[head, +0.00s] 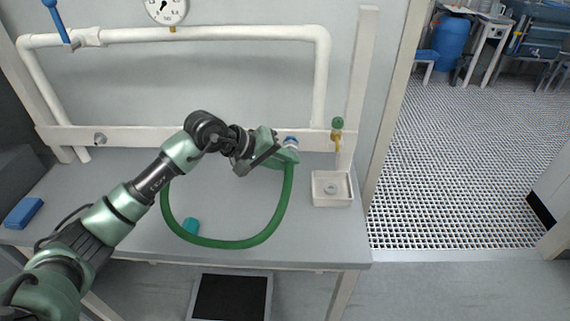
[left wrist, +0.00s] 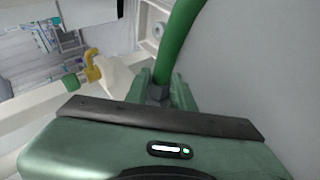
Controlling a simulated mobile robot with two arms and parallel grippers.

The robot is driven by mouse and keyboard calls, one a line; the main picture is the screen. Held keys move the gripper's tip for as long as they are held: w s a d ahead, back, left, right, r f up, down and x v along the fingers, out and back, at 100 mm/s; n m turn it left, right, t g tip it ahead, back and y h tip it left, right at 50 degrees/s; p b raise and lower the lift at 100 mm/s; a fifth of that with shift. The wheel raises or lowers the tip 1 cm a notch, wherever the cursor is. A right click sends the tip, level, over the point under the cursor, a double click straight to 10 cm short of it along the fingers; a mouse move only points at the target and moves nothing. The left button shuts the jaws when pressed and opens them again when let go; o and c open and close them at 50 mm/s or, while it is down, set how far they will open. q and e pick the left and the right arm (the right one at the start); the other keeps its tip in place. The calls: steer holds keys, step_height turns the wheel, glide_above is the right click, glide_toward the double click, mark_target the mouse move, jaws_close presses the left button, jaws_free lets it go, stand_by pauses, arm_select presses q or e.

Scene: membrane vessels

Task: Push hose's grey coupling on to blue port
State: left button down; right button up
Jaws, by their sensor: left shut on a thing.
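My left gripper (head: 287,157) is shut on the end of the green hose (head: 268,232), at the right part of the rail behind the bench. In the left wrist view the hose (left wrist: 178,45) rises from a dark grey coupling (left wrist: 158,94) held between the green fingers. The blue port (head: 291,140) shows just behind and above the fingertips in the head view. The gripper hides the coupling there, so I cannot tell whether it touches the port. The hose loops down over the bench and back up to the left, behind my arm. My right gripper is not in view.
A brass valve with a green knob (head: 337,124) stands right of the port, above a white tray (head: 331,202) holding a ring. A blue block (head: 24,213) lies at left. White pipework (head: 200,34) runs above.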

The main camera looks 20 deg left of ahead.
arm_select(q)
steer(key=shift+w+a+r, duration=0.1)
steer(key=shift+w, duration=0.25)
steer(key=c, duration=1.2)
jaws_free()
steer(key=shift+o, duration=0.4)
steer(key=shift+w, duration=0.1)
